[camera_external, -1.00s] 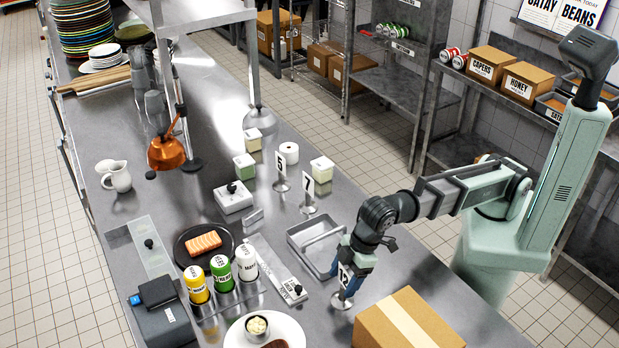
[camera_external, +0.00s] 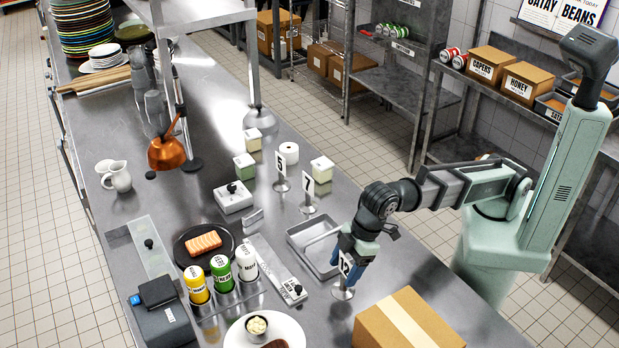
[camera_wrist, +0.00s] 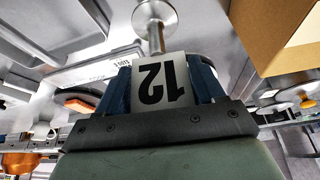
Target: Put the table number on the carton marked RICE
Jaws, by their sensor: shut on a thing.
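My gripper (camera_external: 347,263) is shut on a table number marked 12 (camera_external: 344,268), a white card on a metal stand with a round base. In the wrist view, my blue fingers (camera_wrist: 160,85) grip both sides of the card (camera_wrist: 158,92), and the round base (camera_wrist: 155,17) points away from my gripper. The stand appears a little above the steel counter. A brown carton (camera_external: 392,325) with a pale tape strip sits on the counter just right of and nearer than the number. It also shows in the wrist view (camera_wrist: 262,32). No RICE label is visible on it.
Table numbers 5 (camera_external: 281,172) and 7 (camera_external: 308,193) stand farther back. An empty metal tray (camera_external: 297,232) lies left of my gripper. Bottles (camera_external: 221,273) and plates stand at the left front. Cartons marked CAPERS (camera_external: 491,66) and HONEY (camera_external: 527,83) sit on a shelf.

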